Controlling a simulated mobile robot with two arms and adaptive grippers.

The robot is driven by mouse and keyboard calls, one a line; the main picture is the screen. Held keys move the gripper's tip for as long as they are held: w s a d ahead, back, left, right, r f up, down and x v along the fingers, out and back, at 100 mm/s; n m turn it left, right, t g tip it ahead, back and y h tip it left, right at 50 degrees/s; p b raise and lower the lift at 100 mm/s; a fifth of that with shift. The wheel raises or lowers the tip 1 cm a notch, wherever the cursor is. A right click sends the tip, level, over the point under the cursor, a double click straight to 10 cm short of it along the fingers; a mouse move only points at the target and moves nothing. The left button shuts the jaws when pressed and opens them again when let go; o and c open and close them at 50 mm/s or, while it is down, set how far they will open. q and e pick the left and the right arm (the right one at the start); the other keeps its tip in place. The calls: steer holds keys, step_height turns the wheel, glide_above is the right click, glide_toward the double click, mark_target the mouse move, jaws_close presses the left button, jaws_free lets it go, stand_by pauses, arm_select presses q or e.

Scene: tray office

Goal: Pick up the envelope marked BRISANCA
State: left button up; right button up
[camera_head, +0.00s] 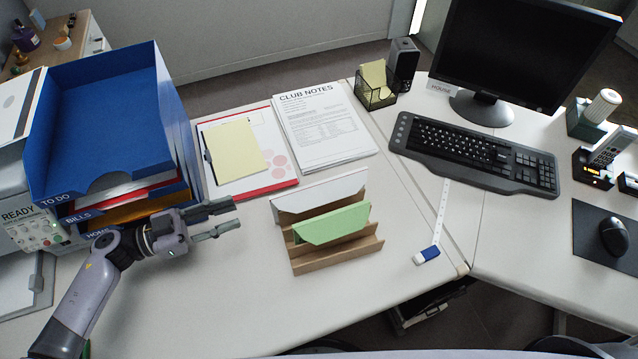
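A small brown letter stand (340,252) is on the desk at the middle of the head view. A white envelope (320,193) stands in its rear slot and a green envelope (333,225) stands in front of it. No writing is readable on either, so I cannot tell which is marked BRISANCA. My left gripper (228,218) is to the left of the stand, apart from it, with its fingers spread and nothing between them. It is in front of the blue letter tray. My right gripper is not in view.
A blue stacked tray (100,125) labelled TO DO, BILLS and a partly hidden HOME stands at left, beside a printer (30,232). Papers headed CLUB NOTES (325,130) and a yellow pad (235,150) lie behind the stand. A keyboard (470,150) is at right. Desk in front is clear.

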arm_select(q)
steer(key=b, duration=0.2)
glide_toward(301, 188)
steer(key=x, duration=0.2)
steer(key=f+x, duration=0.1)
steer(key=shift+d+r, duration=0.1)
steer(key=shift+d, duration=0.35)
steer(key=shift+w+d, duration=0.1)
steer(key=shift+d, duration=0.4)
steer(key=b+x, duration=0.2)
steer(key=x, duration=0.2)
steer(key=shift+w+d+r, duration=0.1)
steer(key=shift+w+r, duration=0.05)
steer(key=shift+w, duration=0.05)
steer(key=shift+w+d, duration=0.15)
steer(key=shift+d, duration=0.3)
steer(key=shift+r, duration=0.1)
steer(key=shift+c, duration=0.5)
jaws_close()
